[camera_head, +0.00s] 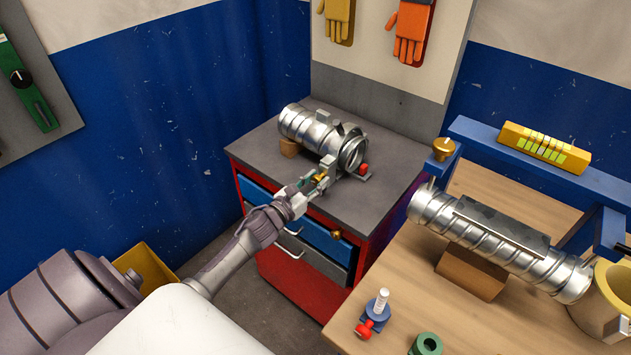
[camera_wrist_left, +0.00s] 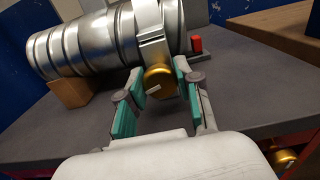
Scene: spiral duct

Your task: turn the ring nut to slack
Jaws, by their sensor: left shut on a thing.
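The ring nut (camera_wrist_left: 160,80) is a brass, round knurled piece with a short pale pin on its face. It sits on a metal band clamp (camera_wrist_left: 152,32) around the end of a spiral duct (camera_head: 310,131), on the grey top of the tool cabinet. My left gripper (camera_head: 319,179) reaches it from the front, and its teal-padded fingers are closed on either side of the nut. In the head view the fingers hide most of the nut. My right gripper is in neither view.
A wooden block (camera_head: 288,147) supports the duct. A red knob (camera_head: 363,168) stands right of its open end. The wooden bench (camera_head: 400,280) at right holds another duct (camera_head: 500,243), a blue clamp (camera_head: 375,318) and a green ring (camera_head: 427,344). The cabinet top's left side is clear.

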